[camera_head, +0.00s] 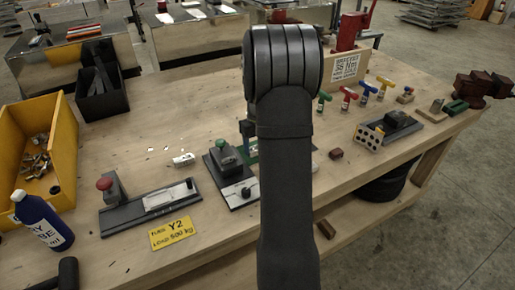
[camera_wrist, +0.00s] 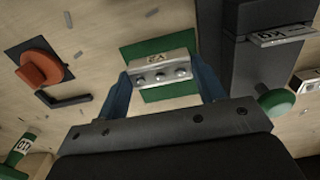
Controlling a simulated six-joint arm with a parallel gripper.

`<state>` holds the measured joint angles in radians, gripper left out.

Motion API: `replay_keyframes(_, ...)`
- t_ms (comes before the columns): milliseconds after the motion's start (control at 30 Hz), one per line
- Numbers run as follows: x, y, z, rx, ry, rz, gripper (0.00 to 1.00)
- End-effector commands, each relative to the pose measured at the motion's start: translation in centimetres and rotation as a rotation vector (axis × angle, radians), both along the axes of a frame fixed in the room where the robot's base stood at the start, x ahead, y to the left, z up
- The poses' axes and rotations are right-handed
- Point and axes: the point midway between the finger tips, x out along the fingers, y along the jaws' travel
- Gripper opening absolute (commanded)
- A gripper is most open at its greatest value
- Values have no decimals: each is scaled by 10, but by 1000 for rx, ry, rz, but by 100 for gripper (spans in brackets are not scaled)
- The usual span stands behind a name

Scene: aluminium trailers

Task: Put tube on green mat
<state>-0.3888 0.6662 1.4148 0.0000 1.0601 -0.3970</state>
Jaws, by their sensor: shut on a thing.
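In the wrist view my gripper (camera_wrist: 161,76) has its two blue fingers on either end of a short silver metal piece (camera_wrist: 162,62), which I take as the tube. It has a small printed label and several round marks on its side. The green mat (camera_wrist: 170,93) shows behind and around it, so the piece lies over the mat in this view. I cannot tell whether it touches the mat. In the head view my arm hides most of the mat (camera_head: 250,148) and the piece itself.
A dark fixture with a green knob (camera_wrist: 275,103) stands close right in the wrist view. A red knob (camera_wrist: 40,68) and a black hex key (camera_wrist: 62,101) lie left. The head view shows a yellow bin (camera_head: 62,130), blue bottle (camera_head: 42,220) and T-handles (camera_head: 348,97) around the bench.

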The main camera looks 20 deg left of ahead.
Motion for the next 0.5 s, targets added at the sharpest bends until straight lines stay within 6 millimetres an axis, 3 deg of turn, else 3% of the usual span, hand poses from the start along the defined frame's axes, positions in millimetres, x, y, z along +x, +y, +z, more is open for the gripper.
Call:
replay_keyframes(133,0,0,-18,0,1,0,36)
replay_keyframes(467,0,0,-21,-1,1,0,36)
replay_keyframes(500,0,0,-22,-1,1,0,65)
